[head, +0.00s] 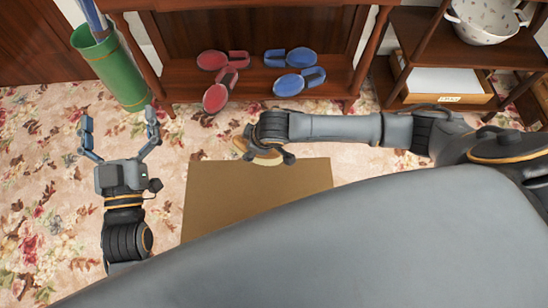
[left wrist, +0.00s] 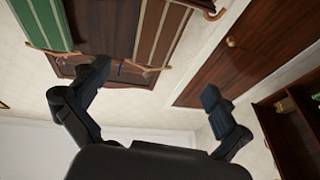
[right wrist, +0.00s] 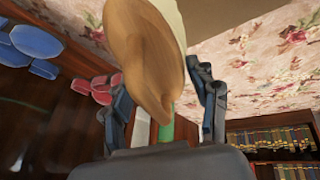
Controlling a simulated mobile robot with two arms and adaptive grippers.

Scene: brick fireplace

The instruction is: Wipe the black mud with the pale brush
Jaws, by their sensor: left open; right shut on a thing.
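The pale wooden brush (head: 267,159) is held by my right gripper (head: 262,145) low over the far edge of a brown mat (head: 230,190). In the right wrist view, the brush (right wrist: 145,50) fills the space between the fingers, with pale bristles on its far side. I cannot tell whether the bristles touch the mat. My left gripper (head: 118,122) is open and empty, left of the mat; it also shows open in the left wrist view (left wrist: 152,92). No black mud shows; my own body hides the near part of the mat and the brush covers a bit of it.
A green bin (head: 112,75) with long items stands just beyond my left gripper. A wooden rack (head: 180,85) holds red slippers (head: 217,97) and blue slippers (head: 290,84). A shelf (head: 405,25) with a bowl (head: 485,22) stands right. Flowered floor left of the mat is clear.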

